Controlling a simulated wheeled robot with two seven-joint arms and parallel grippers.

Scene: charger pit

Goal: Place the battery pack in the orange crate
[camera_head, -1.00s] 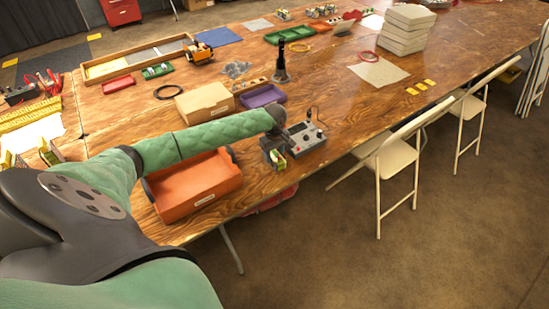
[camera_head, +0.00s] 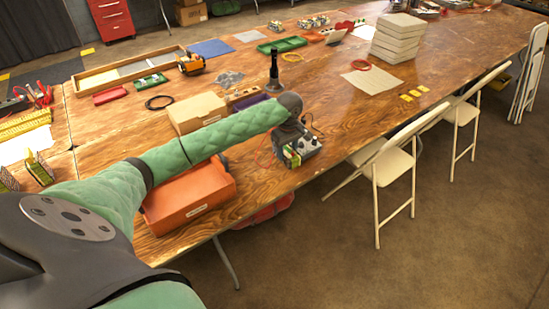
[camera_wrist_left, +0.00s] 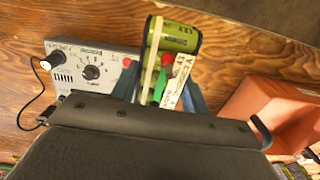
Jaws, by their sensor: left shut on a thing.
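My left gripper (camera_head: 290,158) is in front of the charger unit, at the table's near edge. It is shut on the battery pack (camera_head: 293,152), a small green and white block. In the left wrist view the battery pack (camera_wrist_left: 178,62) shows large between the fingers, with a green wrapped cell, a white label and a red spot. The orange crate (camera_head: 190,197) stands left of the gripper at the table edge, partly covered by my left arm. Its orange wall (camera_wrist_left: 270,105) shows at the right in the left wrist view. My right gripper is not in view.
The grey charger box (camera_wrist_left: 88,68) with a knob and black cable is beside the held pack. A cardboard box (camera_head: 196,108) and a black upright tool (camera_head: 273,72) stand behind my arm. Folding chairs (camera_head: 385,170) stand along the table's right side.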

